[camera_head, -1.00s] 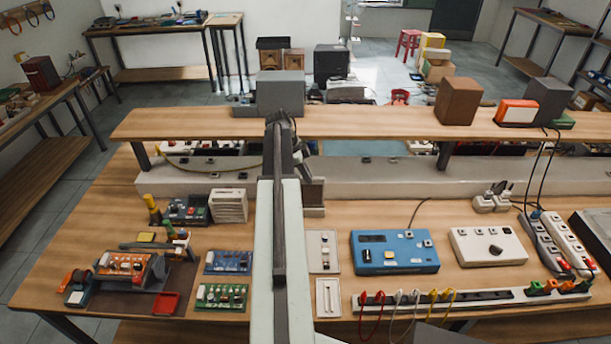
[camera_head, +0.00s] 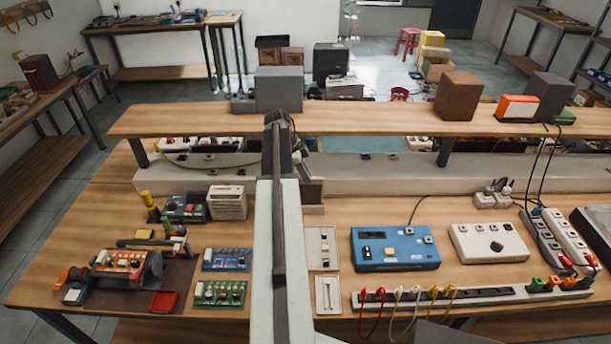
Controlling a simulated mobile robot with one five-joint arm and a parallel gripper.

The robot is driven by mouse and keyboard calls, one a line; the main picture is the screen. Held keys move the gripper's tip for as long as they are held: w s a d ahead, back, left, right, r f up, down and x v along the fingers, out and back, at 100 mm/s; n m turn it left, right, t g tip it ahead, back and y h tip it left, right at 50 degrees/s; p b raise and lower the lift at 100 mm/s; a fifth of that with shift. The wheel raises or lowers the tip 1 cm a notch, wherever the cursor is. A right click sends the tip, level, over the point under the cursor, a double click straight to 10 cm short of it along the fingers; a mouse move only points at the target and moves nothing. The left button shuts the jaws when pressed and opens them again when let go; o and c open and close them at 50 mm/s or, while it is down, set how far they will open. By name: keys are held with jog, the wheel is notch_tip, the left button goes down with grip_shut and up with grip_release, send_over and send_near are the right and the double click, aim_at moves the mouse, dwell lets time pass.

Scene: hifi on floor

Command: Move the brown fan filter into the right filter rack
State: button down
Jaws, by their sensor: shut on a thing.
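My arm rises through the middle of the head view, and its upper end bends away at the raised shelf. My gripper is not visible; the arm hides that area. I cannot make out a brown fan filter for sure. A plain brown box (camera_head: 458,96) stands on the raised shelf, right of my arm and apart from it. I cannot identify a right filter rack in this view.
The wooden workbench (camera_head: 440,214) carries a blue device (camera_head: 394,248), a white device (camera_head: 489,243), power strips and circuit boards. The raised shelf (camera_head: 380,117) crosses above it, with a grey box (camera_head: 279,89) behind my arm. Grey floor (camera_head: 120,130) shows at the left.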

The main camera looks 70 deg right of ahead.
jog(key=shift+f+b, duration=1.6)
jog(key=shift+f, duration=0.2)
jog(key=c, duration=0.9)
grip_release()
jog(key=shift+r, duration=0.1)
notch_tip(320, 180, up, 6)
jog(key=p, duration=0.6)
